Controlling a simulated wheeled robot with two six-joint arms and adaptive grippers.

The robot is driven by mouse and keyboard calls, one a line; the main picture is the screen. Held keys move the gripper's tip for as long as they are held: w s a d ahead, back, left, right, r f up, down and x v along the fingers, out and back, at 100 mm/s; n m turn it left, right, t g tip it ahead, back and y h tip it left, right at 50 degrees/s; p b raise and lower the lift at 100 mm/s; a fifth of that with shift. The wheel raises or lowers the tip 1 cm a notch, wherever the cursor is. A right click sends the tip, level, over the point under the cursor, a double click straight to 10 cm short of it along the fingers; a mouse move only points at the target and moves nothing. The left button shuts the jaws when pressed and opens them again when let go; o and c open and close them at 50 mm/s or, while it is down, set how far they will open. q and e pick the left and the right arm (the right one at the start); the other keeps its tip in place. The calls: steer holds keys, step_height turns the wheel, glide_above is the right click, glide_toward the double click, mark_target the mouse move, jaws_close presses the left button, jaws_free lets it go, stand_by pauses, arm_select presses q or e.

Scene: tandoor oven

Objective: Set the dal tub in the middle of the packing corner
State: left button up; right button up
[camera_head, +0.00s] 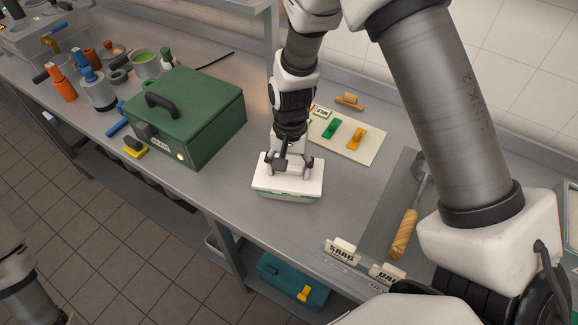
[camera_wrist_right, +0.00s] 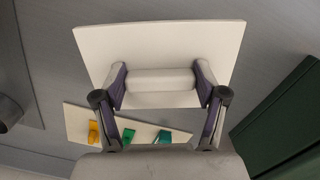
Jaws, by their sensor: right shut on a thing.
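A tub with a flat white lid and a thin greenish side (camera_head: 288,194) is over the steel counter, near its front edge. No writing on it can be read. My right gripper (camera_head: 288,168) is above it. In the right wrist view my right gripper (camera_wrist_right: 161,82) is shut on the white bar handle across the tub's lid (camera_wrist_right: 160,38). I cannot tell whether the tub rests on the counter or hangs just above it. Small label stands, one reading SAAG (camera_head: 342,251) and one reading DAL (camera_head: 387,274), stand at the front right. My left gripper is out of view.
A green lidded box (camera_head: 203,108) stands left of the tub. A cream board (camera_head: 345,145) with green and yellow pieces lies behind it. A wooden-handled tool (camera_head: 405,234) lies right, on a darker grey area (camera_head: 385,205). A teal box (camera_head: 280,272) is below the counter.

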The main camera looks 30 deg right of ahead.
steer(key=shift+s+f, duration=0.1)
steer(key=shift+f, duration=0.1)
steer(key=shift+f, duration=0.3)
steer(key=o, duration=1.9)
steer(key=shift+r, duration=0.15)
steer(key=r, duration=0.8)
steer(key=w+r, duration=0.1)
steer(key=r, duration=0.2)
steer(key=shift+d+r, duration=0.3)
steer(key=shift+r, duration=0.1)
steer(key=shift+s+f, duration=0.1)
steer(key=shift+s, duration=0.05)
